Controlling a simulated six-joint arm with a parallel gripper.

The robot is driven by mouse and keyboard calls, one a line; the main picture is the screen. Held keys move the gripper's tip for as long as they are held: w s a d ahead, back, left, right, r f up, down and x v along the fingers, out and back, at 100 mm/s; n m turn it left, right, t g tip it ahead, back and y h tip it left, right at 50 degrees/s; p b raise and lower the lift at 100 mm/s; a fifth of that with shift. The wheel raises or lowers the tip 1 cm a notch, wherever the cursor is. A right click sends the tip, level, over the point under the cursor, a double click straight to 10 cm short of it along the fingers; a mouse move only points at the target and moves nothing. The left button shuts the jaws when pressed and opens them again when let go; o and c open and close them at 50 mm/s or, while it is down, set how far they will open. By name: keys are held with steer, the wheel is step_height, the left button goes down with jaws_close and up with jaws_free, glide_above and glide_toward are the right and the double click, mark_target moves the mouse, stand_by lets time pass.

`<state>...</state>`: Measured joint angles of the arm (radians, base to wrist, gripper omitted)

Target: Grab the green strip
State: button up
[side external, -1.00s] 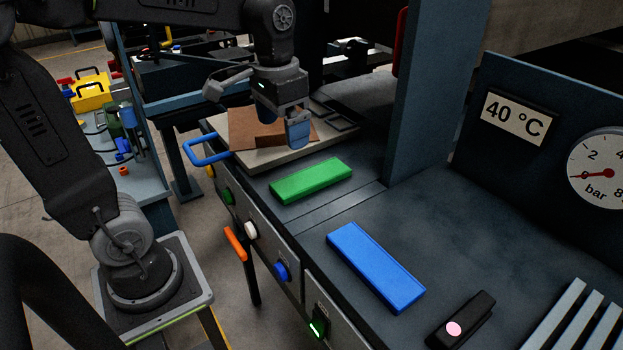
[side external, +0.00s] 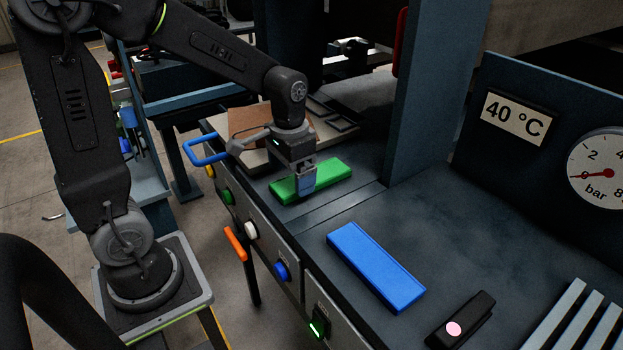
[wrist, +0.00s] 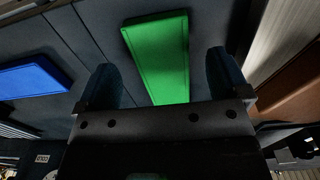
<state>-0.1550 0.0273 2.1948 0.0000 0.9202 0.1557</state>
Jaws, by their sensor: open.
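The green strip (side external: 334,173) lies flat on the dark bench, left of the seam in the bench top. It also shows in the wrist view (wrist: 158,55), reaching in between the two fingers. My gripper (side external: 307,183) is open over the strip, pointing down, and hides part of its middle. In the wrist view the fingers of my gripper (wrist: 166,82) stand apart, one on each side of the strip, with nothing held. I cannot tell how high the fingertips are above the strip.
A blue strip (side external: 375,268) lies nearer on the bench, with a black device (side external: 461,318) beside it. A board with brown pieces (side external: 247,124) sits behind my gripper. A blue upright (side external: 424,95) stands to the right. A blue loop handle (side external: 207,152) juts from the bench edge.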

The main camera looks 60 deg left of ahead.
steer(key=shift+f, duration=1.25)
steer(key=shift+c, duration=0.4)
steer(key=c, duration=1)
